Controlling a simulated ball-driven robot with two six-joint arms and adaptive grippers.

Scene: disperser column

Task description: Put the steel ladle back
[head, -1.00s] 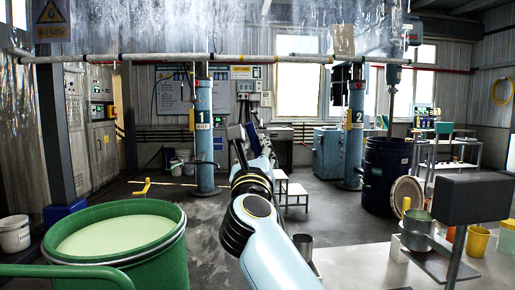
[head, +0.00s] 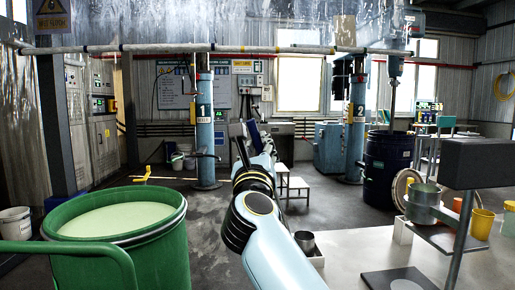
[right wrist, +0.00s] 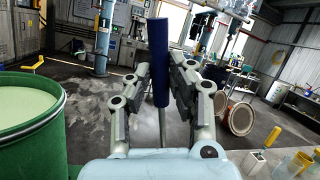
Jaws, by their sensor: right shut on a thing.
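My right gripper (right wrist: 160,72) is shut on a thick blue handle (right wrist: 159,62) in the right wrist view, with a thin steel rod (right wrist: 162,128) below it. This looks like the ladle; its bowl is hidden behind my wrist. In the head view, my right gripper (head: 249,143) is at the end of the arm in mid-picture, holding the blue handle (head: 256,134) upright and slightly tilted, above the floor and right of the green drum. My left gripper is in neither view.
A green drum (head: 170,240) of pale liquid stands at the left front. A pale table (head: 350,253) at the right front bears a steel pot (head: 422,208) and yellow cup (head: 482,224). A small steel cup (head: 304,240) stands by its left edge. Open floor lies beyond.

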